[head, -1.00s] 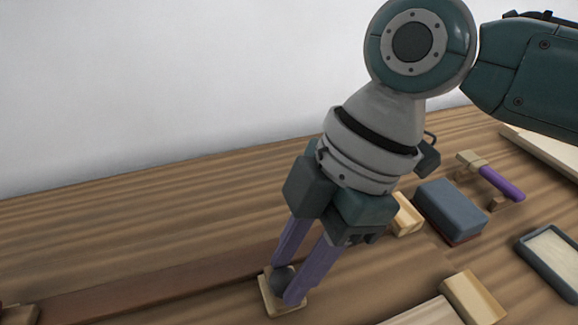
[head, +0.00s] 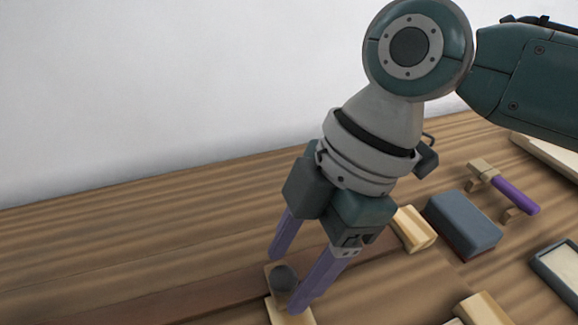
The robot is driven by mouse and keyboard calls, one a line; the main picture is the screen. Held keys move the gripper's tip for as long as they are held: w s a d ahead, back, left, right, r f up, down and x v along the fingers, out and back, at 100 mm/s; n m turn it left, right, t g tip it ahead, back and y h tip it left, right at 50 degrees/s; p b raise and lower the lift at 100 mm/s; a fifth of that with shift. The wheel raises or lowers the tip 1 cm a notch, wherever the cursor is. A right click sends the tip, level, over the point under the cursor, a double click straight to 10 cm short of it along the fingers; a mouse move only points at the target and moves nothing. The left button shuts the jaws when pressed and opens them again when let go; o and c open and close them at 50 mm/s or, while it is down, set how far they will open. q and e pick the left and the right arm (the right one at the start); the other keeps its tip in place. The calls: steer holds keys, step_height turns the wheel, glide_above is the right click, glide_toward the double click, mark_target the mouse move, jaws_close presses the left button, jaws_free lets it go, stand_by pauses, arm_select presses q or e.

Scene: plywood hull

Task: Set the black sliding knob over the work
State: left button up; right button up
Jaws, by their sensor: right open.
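The black sliding knob (head: 284,278) is a dark round knob on a small pale wooden block (head: 293,312) at the bottom middle of the head view. The block sits at the right part of a long dark brown strip (head: 190,301) on the wooden surface. My right gripper (head: 285,280) points down at the knob with its two purple fingers spread apart. One finger is behind and above the knob, the other is to its right and partly covers its edge. I cannot tell whether a finger touches it. My left gripper is not in view.
To the right are a pale wooden block (head: 413,229), a blue-grey block (head: 463,224), a purple-handled tool (head: 514,194) on small supports, and a grey-rimmed tray (head: 560,268). Another pale block (head: 482,309) lies at the bottom right. A white wall (head: 150,90) stands behind. The left of the surface is clear.

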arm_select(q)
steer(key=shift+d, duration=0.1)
arm_select(e)
steer(key=shift+d+r, duration=0.1)
steer(key=shift+r, duration=0.25)
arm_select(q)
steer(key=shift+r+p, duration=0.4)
arm_select(e)
steer(key=v, duration=0.9)
steer(key=shift+d+r, duration=0.1)
